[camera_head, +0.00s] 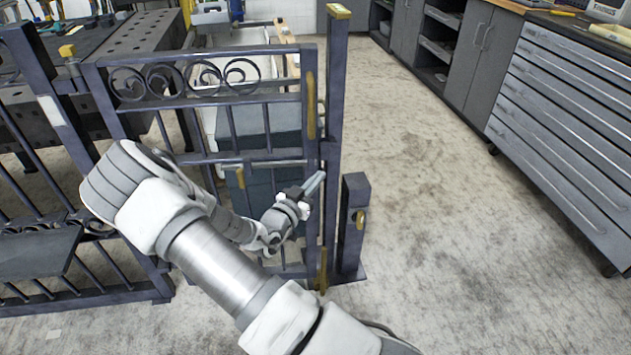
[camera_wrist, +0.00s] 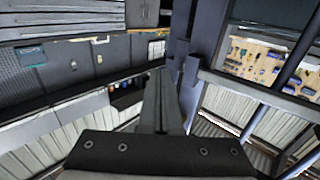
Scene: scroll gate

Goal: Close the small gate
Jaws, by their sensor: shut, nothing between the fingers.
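The small gate (camera_head: 210,102) is a dark metal frame with scrolls along its top and thin bars below. Its right edge carries brass-coloured parts and stands close beside a tall dark post (camera_head: 336,100); I cannot tell whether they touch. A short post (camera_head: 354,225) with a brass piece stands to the right. My gripper (camera_head: 316,183) is shut and empty, low by the gate's right edge and the tall post. In the wrist view my fingers (camera_wrist: 162,90) are together, with dark metal uprights just beyond to the right. My arm hides part of the gate's lower left.
A fixed railing (camera_head: 70,290) stands at the left. A perforated work table (camera_head: 150,45) and a bench with bins lie behind the gate. Grey drawer cabinets (camera_head: 560,110) line the right. The floor (camera_head: 440,220) between the posts and cabinets is clear.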

